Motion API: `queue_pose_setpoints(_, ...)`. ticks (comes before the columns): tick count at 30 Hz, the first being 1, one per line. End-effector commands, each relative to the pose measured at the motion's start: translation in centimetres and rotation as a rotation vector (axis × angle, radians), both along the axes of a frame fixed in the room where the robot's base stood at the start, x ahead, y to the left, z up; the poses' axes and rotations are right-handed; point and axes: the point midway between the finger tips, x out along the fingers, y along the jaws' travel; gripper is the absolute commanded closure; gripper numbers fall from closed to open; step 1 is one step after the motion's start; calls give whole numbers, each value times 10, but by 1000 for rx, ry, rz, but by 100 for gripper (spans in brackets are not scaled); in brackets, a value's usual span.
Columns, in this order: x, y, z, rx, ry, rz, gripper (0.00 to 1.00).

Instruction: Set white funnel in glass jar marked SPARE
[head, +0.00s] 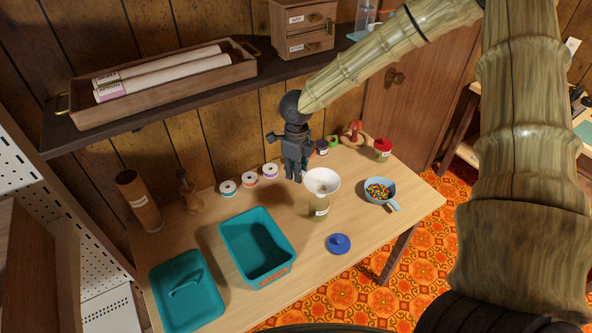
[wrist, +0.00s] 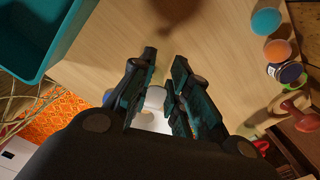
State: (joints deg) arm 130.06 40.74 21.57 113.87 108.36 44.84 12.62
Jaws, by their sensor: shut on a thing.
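The white funnel (head: 322,181) is upright with its wide mouth up. My gripper (head: 299,176) is shut on its left side. In the wrist view the white funnel (wrist: 155,98) shows between the two fingers (wrist: 165,60). A greenish glass jar (head: 319,208) with a small pale label stands on the table directly below the funnel in the head view. The label is too small to read. The funnel hides the jar's mouth, so I cannot tell whether its spout is inside the jar or above it.
A teal bin (head: 256,250) and its teal lid (head: 186,290) lie to the left. A blue lid (head: 339,243) and a light-blue cup of colourful bits (head: 380,191) are near the front right. Thread spools (head: 249,180) line the back. A shelf (head: 150,120) overhangs behind.

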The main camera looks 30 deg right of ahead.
Motion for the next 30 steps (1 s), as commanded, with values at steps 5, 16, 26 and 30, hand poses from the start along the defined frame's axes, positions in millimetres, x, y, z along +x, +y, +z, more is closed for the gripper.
queue_pose_setpoints(5, 0, 0, -12, 0, 0, 0, 96)
queue_pose_setpoints(16, 0, 0, -32, -1, 1, 0, 96)
queue_pose_setpoints(26, 0, 0, -47, -1, 2, 0, 96)
queue_pose_setpoints(30, 0, 0, -54, -1, 1, 0, 96)
